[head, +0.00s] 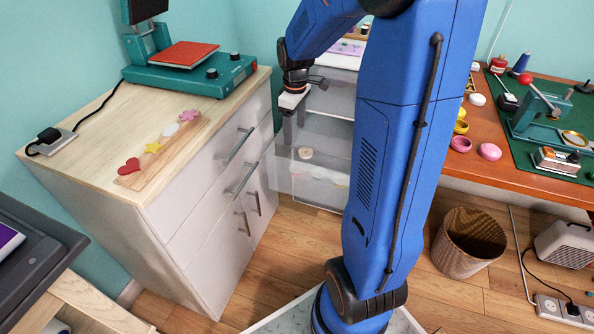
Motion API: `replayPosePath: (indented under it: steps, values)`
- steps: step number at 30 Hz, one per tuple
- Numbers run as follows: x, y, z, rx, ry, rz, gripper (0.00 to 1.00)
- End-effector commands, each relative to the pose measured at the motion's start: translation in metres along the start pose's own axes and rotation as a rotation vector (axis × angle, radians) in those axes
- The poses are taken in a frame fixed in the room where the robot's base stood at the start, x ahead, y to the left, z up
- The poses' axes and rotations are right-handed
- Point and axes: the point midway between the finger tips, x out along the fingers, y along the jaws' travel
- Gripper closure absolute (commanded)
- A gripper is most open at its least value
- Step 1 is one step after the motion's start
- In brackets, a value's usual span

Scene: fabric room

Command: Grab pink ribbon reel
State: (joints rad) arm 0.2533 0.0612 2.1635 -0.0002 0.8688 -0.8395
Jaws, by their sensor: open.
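My gripper (289,138) hangs with its jaws pointing down over a pulled-out clear drawer (282,178), left of my blue arm. It is open and I see nothing between its jaws. In the drawer lie a small pale beige-pink round piece (305,153) and several whitish and pale yellow round pieces (324,173); they are too small to identify surely. Two pink round pieces, which may be ribbon reels, lie on the right-hand table: a ring-like one (460,144) and a solid one (490,151). My arm hides part of the drawer unit and table.
A wooden cabinet (205,185) stands left, bearing a teal heat press (190,72) and a board (150,172) with coloured shapes. Bare floor lies between cabinet and drawer.

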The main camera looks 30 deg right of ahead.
Motion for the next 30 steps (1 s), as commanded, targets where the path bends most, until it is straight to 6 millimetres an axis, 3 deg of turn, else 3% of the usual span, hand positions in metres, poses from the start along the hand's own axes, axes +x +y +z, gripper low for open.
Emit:
replayPosePath:
  steps: [3,9,14,30]
  values:
    - [0.021,0.019,-0.004,-0.037,-0.018,-0.021,0.32]
    - [0.038,0.034,-0.007,-0.072,-0.030,-0.036,0.32]
    - [0.055,0.035,-0.006,-0.078,-0.033,-0.041,0.32]
    - [0.146,0.031,-0.004,-0.076,-0.032,-0.039,0.32]
